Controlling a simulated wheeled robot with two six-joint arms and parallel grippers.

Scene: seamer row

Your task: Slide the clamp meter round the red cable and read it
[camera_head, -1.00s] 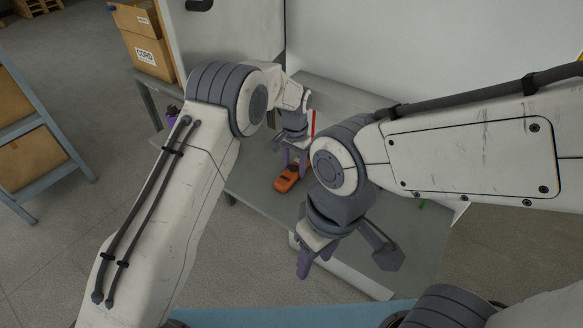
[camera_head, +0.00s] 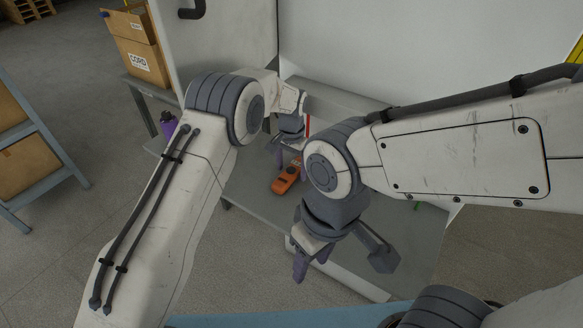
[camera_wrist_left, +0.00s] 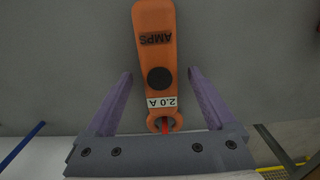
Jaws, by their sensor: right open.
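The orange clamp meter (camera_head: 287,179) lies on the grey table. In the left wrist view the meter (camera_wrist_left: 157,50) is marked AMPS, has a dark round knob, and its label reads 2.0 A. A piece of the red cable (camera_wrist_left: 165,128) shows inside its ring. The cable (camera_head: 308,125) also shows as a red strip behind my left gripper (camera_head: 287,160). In the wrist view the left gripper (camera_wrist_left: 160,82) is open, with its purple fingers apart from the meter on either side. My right gripper (camera_head: 309,264) is open and empty, nearer the table's front.
A white cabinet wall (camera_head: 400,50) stands behind the table (camera_head: 265,200). At the left are a purple bottle (camera_head: 168,123), a cardboard box marked CORD (camera_head: 138,62) and a blue shelf rack (camera_head: 50,178). My right arm hides the table's right middle.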

